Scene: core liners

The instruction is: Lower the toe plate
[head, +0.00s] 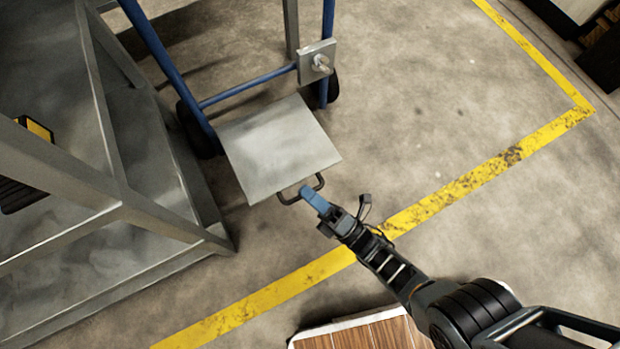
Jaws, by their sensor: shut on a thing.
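The toe plate (278,147) is a grey metal plate at the foot of a blue hand truck (248,86). It lies out from the frame towards me and looks flat or nearly flat; its exact height above the floor is hard to tell. A dark handle (291,195) sits on its near edge. My gripper (309,192) has its blue fingers at the right part of this handle and is shut on it. The fingertips partly hide the handle.
A grey metal table frame with a lower shelf (150,180) stands close on the left. A latch plate with a knob (318,63) is at the truck's right upright. A wooden board (365,333) lies at the bottom. The floor right of the truck is clear, with yellow lines.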

